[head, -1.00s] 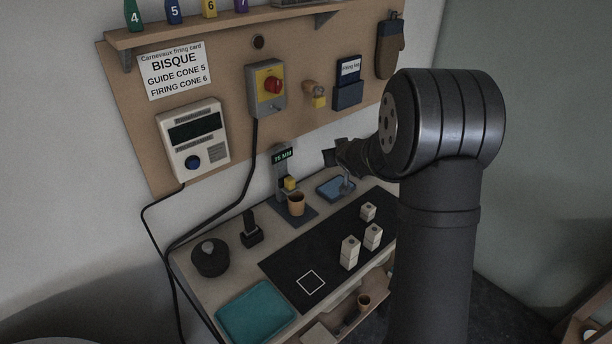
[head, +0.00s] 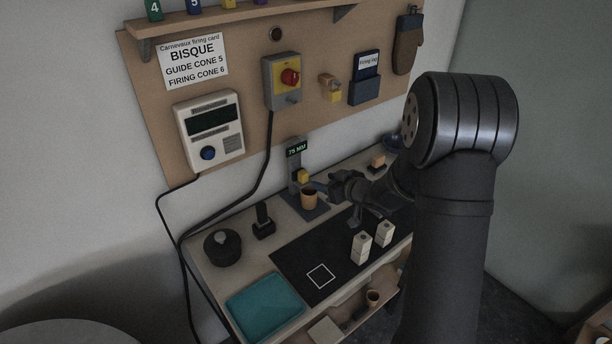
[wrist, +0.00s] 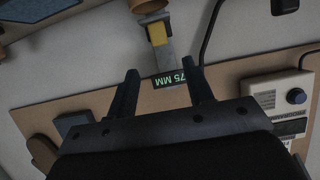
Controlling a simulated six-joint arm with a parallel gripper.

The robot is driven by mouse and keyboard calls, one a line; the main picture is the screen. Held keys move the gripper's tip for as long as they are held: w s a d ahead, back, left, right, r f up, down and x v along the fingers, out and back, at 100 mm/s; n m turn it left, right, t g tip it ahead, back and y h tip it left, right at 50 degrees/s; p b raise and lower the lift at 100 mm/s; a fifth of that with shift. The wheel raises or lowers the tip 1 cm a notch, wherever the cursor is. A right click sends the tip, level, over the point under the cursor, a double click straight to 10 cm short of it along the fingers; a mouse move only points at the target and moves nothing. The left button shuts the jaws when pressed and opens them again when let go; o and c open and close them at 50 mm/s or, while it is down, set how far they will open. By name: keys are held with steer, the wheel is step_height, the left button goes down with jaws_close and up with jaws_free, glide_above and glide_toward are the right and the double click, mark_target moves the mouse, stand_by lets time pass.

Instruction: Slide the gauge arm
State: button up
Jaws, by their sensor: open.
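The gauge stands at the back of the bench, with a grey post (head: 294,172) and a green-lit display reading 75 MM (head: 297,149). Its yellow arm block (head: 303,175) sits below the display, above a small tan cup (head: 309,200). My gripper (head: 328,187) is just right of the gauge, at about the height of the yellow block. In the wrist view my gripper (wrist: 162,78) is open with nothing held. The display (wrist: 169,80) shows upside down between the fingers, and the yellow block (wrist: 157,34) lies beyond them. I see no contact.
Pale blocks (head: 361,248) stand on the black mat (head: 300,265) in front. A teal tray (head: 264,307), a round black pot (head: 222,247) and a black stand (head: 264,222) are to the left. A control box (head: 210,131) and switch (head: 283,80) hang on the board behind.

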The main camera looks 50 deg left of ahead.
mark_target(306, 175)
steer(key=x, duration=1)
steer(key=shift+a+f, duration=0.15)
steer(key=shift+a, duration=0.25)
